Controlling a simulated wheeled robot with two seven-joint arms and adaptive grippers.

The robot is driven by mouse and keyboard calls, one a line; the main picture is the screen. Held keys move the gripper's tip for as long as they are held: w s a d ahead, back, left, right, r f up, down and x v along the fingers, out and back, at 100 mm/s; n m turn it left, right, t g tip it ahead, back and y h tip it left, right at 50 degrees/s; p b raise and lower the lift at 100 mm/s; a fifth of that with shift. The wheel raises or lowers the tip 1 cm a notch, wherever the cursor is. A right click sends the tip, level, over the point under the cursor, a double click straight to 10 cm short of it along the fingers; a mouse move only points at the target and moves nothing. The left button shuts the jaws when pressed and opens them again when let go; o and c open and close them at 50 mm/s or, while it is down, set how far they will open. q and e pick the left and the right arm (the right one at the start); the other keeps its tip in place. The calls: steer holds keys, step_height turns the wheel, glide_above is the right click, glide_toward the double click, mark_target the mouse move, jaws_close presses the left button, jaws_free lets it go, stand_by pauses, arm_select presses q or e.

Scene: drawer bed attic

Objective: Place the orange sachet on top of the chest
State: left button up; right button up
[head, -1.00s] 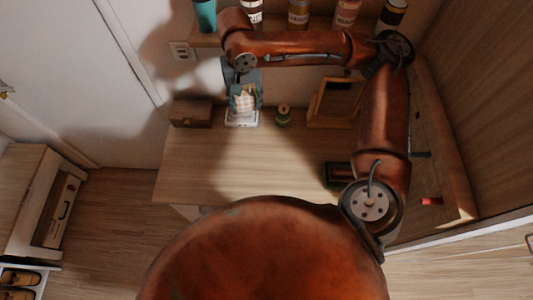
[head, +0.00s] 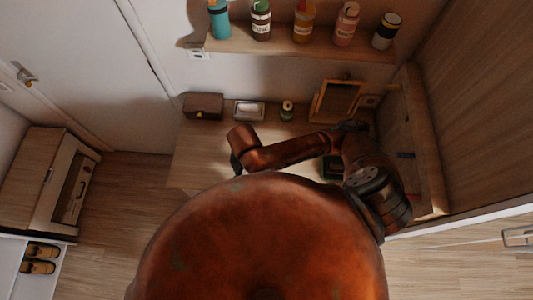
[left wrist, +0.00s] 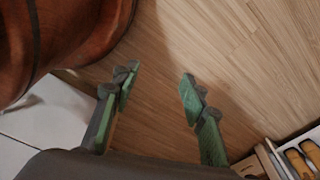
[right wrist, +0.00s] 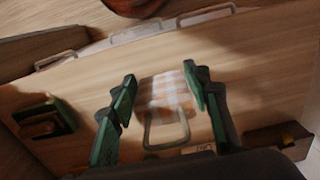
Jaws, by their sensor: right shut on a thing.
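The orange-and-white checked sachet (right wrist: 166,90) is between the fingers of my right gripper (right wrist: 158,82) in the right wrist view, and the gripper is shut on it above the desk. A small brown box-shaped chest (head: 203,105) stands at the desk's back left, apart from the gripper. It also shows at the lower right of the right wrist view (right wrist: 278,138). My left gripper (left wrist: 158,84) is open and empty over the wooden floor.
A dark green box (head: 333,167) lies at the right. A bottle shelf (head: 280,45) is above. A drawer cabinet (head: 35,180) stands left.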

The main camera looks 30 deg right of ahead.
steer(key=w+d+f, duration=0.2)
steer(key=w, duration=0.1)
steer(key=w+d+f, duration=0.2)
steer(key=w+f, duration=0.1)
steer(key=w+d+f, duration=0.2)
steer(key=w+f, duration=0.1)
steer(key=shift+w, duration=0.35)
steer(key=shift+w+d+f, duration=0.25)
steer(key=shift+w+f, duration=0.1)
steer(key=shift+f, duration=0.1)
step_height(320, 180, down, 3)
steer(key=shift+w+d+f, duration=0.1)
steer(key=shift+w, duration=0.05)
arm_select(q)
steer(key=shift+s+d, duration=0.1)
steer(key=shift+s, duration=0.7)
arm_select(e)
steer(key=shift+f, duration=0.15)
arm_select(q)
steer(key=shift+s, duration=0.15)
arm_select(e)
steer(key=o, duration=1.2)
steer(key=shift+c, duration=0.2)
